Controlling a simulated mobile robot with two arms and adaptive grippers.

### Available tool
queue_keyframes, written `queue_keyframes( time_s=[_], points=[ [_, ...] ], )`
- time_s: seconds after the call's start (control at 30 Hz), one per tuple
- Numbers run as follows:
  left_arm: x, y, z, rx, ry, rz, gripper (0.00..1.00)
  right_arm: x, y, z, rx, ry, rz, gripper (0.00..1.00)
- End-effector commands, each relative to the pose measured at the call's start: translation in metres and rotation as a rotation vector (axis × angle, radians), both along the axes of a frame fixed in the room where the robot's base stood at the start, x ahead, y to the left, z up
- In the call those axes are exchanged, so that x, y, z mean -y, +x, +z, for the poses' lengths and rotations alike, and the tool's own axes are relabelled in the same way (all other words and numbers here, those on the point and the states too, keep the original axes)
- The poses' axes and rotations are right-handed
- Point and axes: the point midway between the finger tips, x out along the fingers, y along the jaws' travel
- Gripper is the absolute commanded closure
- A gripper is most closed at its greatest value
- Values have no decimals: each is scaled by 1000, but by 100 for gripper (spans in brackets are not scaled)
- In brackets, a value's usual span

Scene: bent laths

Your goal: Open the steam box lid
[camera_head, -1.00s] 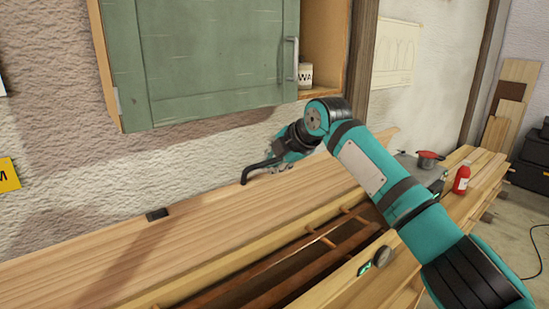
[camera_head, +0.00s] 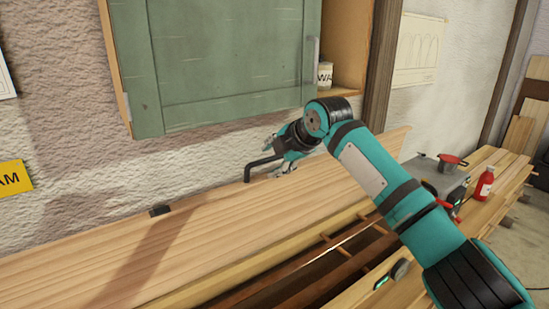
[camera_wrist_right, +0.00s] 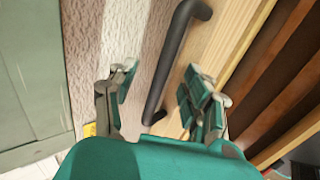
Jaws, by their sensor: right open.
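The steam box lid (camera_head: 130,255) is a long pale wooden board. It stands raised and tilted, with the box interior (camera_head: 345,247) exposed in front of it. A black bar handle (camera_head: 251,172) stands out at the lid's upper edge; in the wrist view the handle (camera_wrist_right: 172,62) runs between my parted fingers. My right gripper (camera_head: 284,166) is at the handle, and its open jaws also show in the wrist view (camera_wrist_right: 160,88). Whether a finger touches the handle is unclear. My left gripper is not in view.
A green cabinet (camera_head: 225,60) hangs on the wall above the lid. Crossbars (camera_head: 350,250) span the open box. A small black fitting (camera_head: 160,210) sits on the lid's edge.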

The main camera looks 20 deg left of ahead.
Motion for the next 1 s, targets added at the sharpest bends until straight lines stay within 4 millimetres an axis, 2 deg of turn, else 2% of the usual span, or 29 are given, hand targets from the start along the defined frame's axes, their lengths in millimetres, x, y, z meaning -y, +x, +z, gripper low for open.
queue_keyframes(
  time_s=[0.2,0.37,1.0],
  points=[
    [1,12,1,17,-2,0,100,0,0,0,-1,1,0,50],
    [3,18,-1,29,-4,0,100,8,-6,9,1,1,1,50],
    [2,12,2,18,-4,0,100,51,-40,57,-2,1,-1,50]
  ],
)
